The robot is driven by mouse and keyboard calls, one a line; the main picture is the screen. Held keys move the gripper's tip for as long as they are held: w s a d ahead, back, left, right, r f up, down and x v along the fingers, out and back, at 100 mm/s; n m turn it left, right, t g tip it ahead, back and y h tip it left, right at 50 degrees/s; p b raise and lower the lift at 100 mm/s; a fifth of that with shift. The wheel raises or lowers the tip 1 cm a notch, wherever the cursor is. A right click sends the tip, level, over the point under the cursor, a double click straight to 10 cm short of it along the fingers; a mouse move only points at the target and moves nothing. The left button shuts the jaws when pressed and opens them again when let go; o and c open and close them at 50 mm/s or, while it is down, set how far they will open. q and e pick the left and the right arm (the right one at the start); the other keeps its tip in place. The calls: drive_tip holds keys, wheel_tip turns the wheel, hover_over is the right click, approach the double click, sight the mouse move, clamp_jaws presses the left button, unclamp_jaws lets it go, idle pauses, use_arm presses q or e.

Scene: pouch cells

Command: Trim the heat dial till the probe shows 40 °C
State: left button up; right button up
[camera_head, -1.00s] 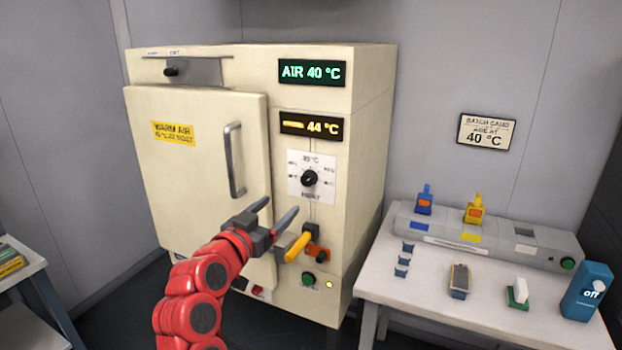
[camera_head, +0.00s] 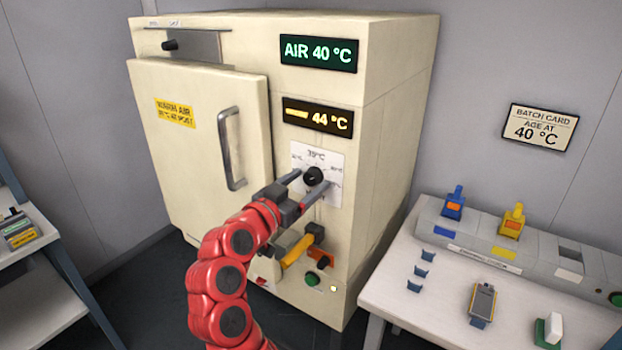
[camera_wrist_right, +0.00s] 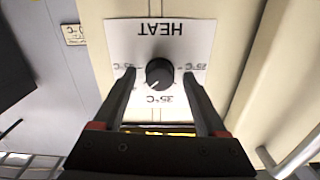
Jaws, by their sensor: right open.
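The black heat dial (camera_head: 313,176) sits on a white scale plate (camera_head: 328,157) on the cream oven's front. In the right wrist view the dial (camera_wrist_right: 159,73) lies between and just beyond my fingertips. My right gripper (camera_head: 308,184) is open, with one finger on each side of the dial; I cannot tell whether either touches it. It also shows in the right wrist view (camera_wrist_right: 160,78). The yellow display (camera_head: 318,117) above the dial reads 44 °C. The green display (camera_head: 319,54) reads AIR 40 °C. My left gripper is not in view.
The oven door (camera_head: 200,160) with its handle (camera_head: 232,148) is left of the dial. A yellow-handled lever (camera_head: 298,249) and a green button (camera_head: 312,280) sit below. A batch card (camera_head: 540,127) says age at 40 °C. A side table (camera_head: 420,300) holds several small items.

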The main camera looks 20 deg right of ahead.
drive_tip(key=shift+c, duration=0.6)
clamp_jaws()
drive_tip(key=shift+n, duration=0.3)
drive_tip(key=n+p, duration=0.2)
drive_tip(key=n, duration=0.1)
drive_tip(key=shift+r, duration=0.2)
drive_tip(key=shift+f+n+p, duration=0.1)
drive_tip(key=shift+n+p, duration=1)
drive_tip(key=shift+n, duration=0.9)
